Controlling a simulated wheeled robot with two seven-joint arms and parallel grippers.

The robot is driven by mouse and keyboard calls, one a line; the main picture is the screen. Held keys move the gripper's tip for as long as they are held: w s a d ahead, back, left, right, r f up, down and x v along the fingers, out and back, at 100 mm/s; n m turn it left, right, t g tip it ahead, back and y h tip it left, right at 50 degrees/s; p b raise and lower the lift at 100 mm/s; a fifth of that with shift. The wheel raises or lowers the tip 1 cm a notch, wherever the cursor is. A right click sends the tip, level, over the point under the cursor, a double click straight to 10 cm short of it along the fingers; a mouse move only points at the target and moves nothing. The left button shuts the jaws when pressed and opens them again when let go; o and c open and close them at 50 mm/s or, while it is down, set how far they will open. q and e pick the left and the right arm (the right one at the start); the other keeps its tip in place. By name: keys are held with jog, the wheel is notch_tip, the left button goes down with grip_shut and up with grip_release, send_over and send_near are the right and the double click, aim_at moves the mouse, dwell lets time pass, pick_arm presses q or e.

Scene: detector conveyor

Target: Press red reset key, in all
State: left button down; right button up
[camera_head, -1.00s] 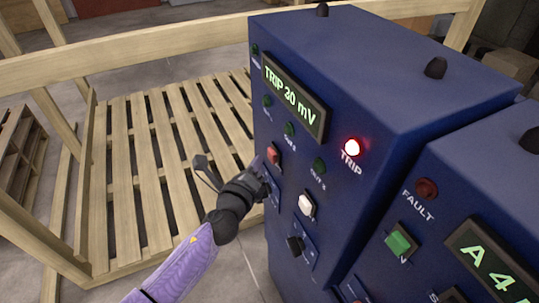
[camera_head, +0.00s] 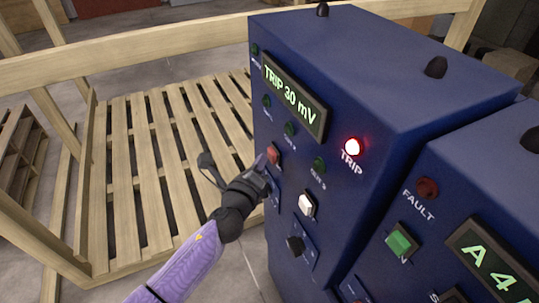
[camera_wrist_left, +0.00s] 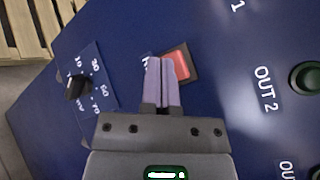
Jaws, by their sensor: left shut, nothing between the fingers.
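The red reset key (camera_head: 274,155) is a small square button on the front of the blue detector cabinet (camera_head: 395,75). In the left wrist view the red key (camera_wrist_left: 180,65) sits in a dark frame, just beyond and right of the fingertips. My left gripper (camera_head: 266,163) is shut and empty, its tips close to the key. In the wrist view the shut fingers (camera_wrist_left: 160,62) overlap the left edge of the key's frame. I cannot tell whether they touch it. The display (camera_head: 294,97) reads TRIP 30 mV and the TRIP lamp (camera_head: 352,146) glows red. My right gripper is not in view.
A white key (camera_head: 306,204) and a black knob (camera_head: 296,245) are lower on the same panel. A dial with numbers (camera_wrist_left: 78,88) is left of the fingers in the wrist view. A second blue cabinet with a green key (camera_head: 399,242) stands right. A wooden pallet (camera_head: 140,170) lies left.

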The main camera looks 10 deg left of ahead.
pick_arm(q)
jog(key=shift+w+d, duration=0.25)
jog(key=shift+d, duration=0.1)
dwell(0.5)
jog(key=shift+s+a, duration=0.55)
jog(key=shift+a, duration=0.2)
jog(key=shift+s+a, duration=0.7)
jog(key=shift+a, duration=0.35)
jog(key=shift+s+a, duration=0.7)
jog(key=shift+a, duration=0.3)
